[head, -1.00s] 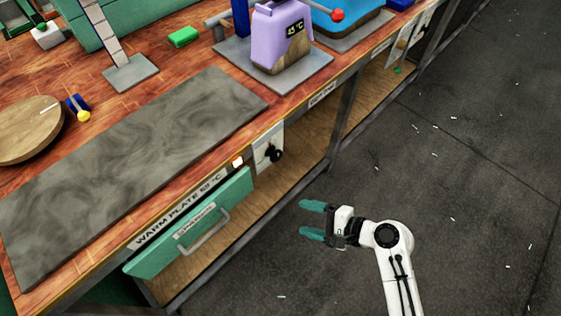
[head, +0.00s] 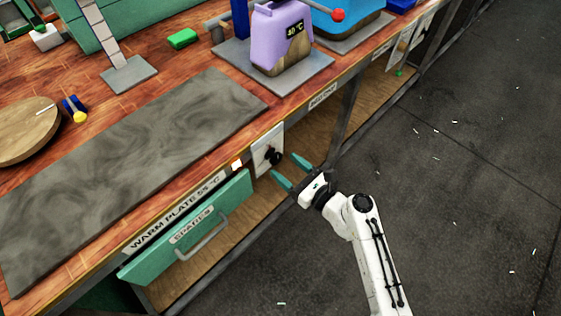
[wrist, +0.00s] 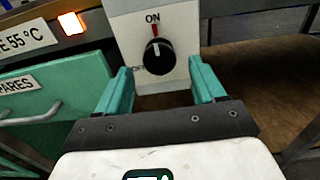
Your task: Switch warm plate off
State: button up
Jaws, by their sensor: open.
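The warm plate (head: 130,165) is a long grey slab on the wooden bench, with a "WARM PLATE 55 °C" label on the front edge. Its black rotary knob (head: 272,156) sits on a pale switch panel (head: 262,141) on the bench front. In the wrist view the knob (wrist: 158,57) has its white mark pointing up at "ON"; another label at its left is mostly hidden. An orange-white indicator light (wrist: 71,23) glows left of the panel. My gripper (head: 282,165) is open and empty, its green fingers facing the knob, which shows between them (wrist: 161,72) in the wrist view. Contact is not visible.
A green "SPARES" drawer (head: 190,230) with a metal handle juts out left of the knob, below the plate. An open wooden shelf (head: 315,130) lies below. The dark floor at right is clear apart from small scraps.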

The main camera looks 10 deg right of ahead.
aim_at(278, 161)
jog(key=shift+x, duration=1.55)
jog(key=c, duration=1)
